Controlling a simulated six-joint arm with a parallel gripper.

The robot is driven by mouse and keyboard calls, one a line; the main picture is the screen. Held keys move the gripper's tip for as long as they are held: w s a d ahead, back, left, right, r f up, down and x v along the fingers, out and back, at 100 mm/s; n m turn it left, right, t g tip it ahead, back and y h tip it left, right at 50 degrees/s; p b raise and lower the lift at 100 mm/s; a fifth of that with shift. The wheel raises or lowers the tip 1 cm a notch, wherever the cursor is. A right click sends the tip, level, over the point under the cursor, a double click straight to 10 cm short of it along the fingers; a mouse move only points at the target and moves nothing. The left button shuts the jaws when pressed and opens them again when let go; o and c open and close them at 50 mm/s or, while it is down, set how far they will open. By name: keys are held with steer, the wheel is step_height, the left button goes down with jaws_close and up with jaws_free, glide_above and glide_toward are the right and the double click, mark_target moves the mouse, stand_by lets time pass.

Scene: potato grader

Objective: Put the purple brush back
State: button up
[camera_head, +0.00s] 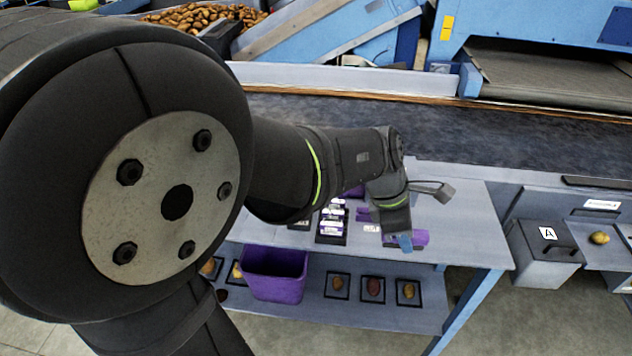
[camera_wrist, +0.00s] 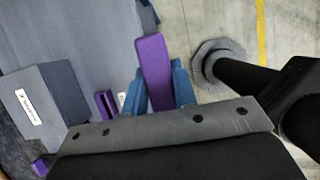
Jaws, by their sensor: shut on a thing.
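My gripper (camera_wrist: 161,88) has blue fingers closed on either side of the purple brush (camera_wrist: 152,58), whose long purple body sticks out past the fingertips in the wrist view. In the head view the brush (camera_head: 421,237) shows beside the fingertips (camera_head: 404,242), over the right part of the grey table (camera_head: 470,235). A small slotted purple piece (camera_wrist: 106,104) stands on the table to the left of the fingers in the wrist view. Purple pieces (camera_head: 363,214) also show left of the gripper in the head view; I cannot tell which is the brush's place.
A grey box with a white label (camera_wrist: 42,105) stands left in the wrist view. A purple bin (camera_head: 274,274) and potatoes on dark squares (camera_head: 373,287) are on the lower shelf. A grey bin marked A (camera_head: 545,255) stands right. The dark conveyor (camera_head: 480,130) runs behind the table.

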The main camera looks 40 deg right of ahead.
glide_above(376, 245)
step_height(376, 245, down, 4)
steer(key=shift+f, duration=2.1)
steer(key=o, duration=0.9)
steer(key=shift+f, duration=0.15)
steer(key=v, duration=1.2)
